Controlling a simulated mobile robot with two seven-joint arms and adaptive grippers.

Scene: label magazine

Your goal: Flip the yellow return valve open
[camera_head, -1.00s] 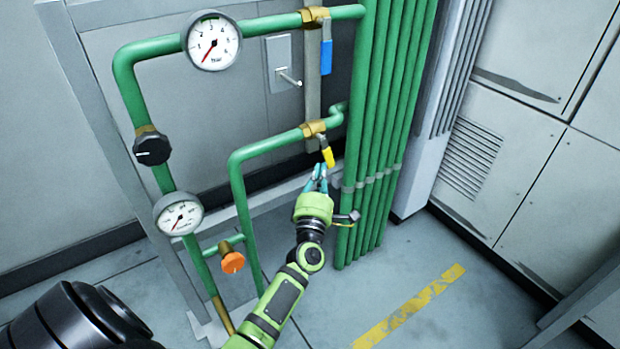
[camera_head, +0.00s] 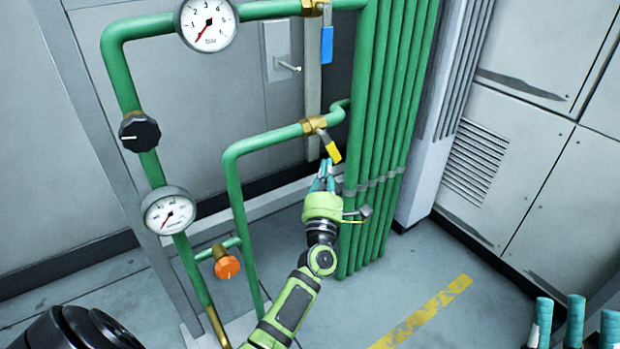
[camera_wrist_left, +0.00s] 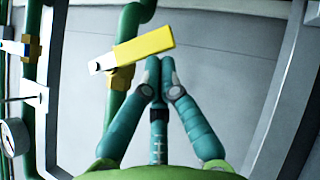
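The yellow-handled valve (camera_head: 333,152) sits on the brass fitting of the middle green pipe. In the head view its handle hangs down and slants to the right. In the left wrist view the yellow handle (camera_wrist_left: 144,47) lies crosswise, rising slightly to the right, with a bare metal end at left. My left gripper (camera_head: 327,163) is just below the handle's free end. Its fingertips (camera_wrist_left: 160,62) are together right beside that end, with nothing seen between them. Whether they touch the handle I cannot tell. My right gripper (camera_head: 577,303) is at the bottom right, fingers spread and empty.
A blue-handled valve (camera_head: 327,45) is on the upper pipe. Two gauges (camera_head: 207,23), (camera_head: 169,211), a black knob (camera_head: 139,131) and an orange knob (camera_head: 227,267) are on the left piping. Vertical green pipes (camera_head: 385,110) stand close right of the valve.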

